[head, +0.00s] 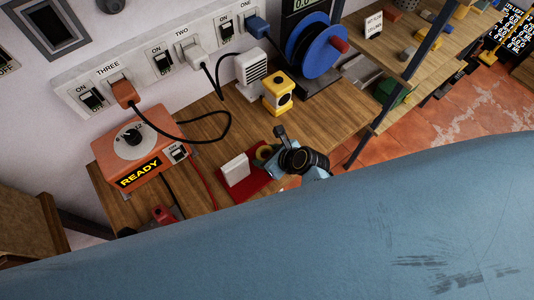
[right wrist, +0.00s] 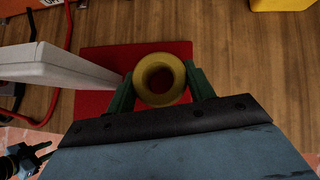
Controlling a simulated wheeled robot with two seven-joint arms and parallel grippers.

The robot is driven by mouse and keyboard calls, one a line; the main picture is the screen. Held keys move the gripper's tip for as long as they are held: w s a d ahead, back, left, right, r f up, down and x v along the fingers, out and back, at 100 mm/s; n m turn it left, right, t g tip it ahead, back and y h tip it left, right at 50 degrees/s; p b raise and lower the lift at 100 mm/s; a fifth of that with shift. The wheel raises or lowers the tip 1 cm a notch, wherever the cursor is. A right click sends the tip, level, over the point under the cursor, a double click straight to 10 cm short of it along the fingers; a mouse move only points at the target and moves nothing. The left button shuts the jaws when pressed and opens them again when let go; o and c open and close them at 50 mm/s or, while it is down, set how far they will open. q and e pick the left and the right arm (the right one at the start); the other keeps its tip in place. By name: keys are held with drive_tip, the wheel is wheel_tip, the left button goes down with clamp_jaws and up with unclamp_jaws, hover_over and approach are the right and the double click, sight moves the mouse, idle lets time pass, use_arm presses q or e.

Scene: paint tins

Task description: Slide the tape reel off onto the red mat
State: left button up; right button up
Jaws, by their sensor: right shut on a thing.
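The tape reel (right wrist: 160,80) is a dull yellow ring between the two green fingers of my right gripper (right wrist: 161,88) in the right wrist view. The fingers touch it on both sides. In the head view the reel (head: 263,153) is partly hidden by my right gripper (head: 270,157). The red mat (right wrist: 125,60) lies beneath the reel, and its edge shows in the head view (head: 246,191). Whether the reel touches the mat I cannot tell. A blue and black part, which looks like my left gripper (right wrist: 28,160), shows at the right wrist view's lower left; its fingers are unclear.
A white block (head: 235,169) stands on the mat, left of the reel. An orange READY box (head: 140,155) with cables is farther left. A yellow block (head: 278,92) and a blue spool (head: 315,48) stand behind. Bare wood (head: 210,125) lies between. The bench's front is hidden.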

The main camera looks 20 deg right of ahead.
drive_tip(key=shift+f, duration=0.45)
drive_tip(key=o, duration=1.1)
drive_tip(key=shift+o, duration=0.2)
drive_tip(key=p+v, duration=0.2)
drive_tip(key=v, duration=1.1)
drive_tip(key=shift+d+r, duration=0.1)
drive_tip(key=shift+r, duration=0.05)
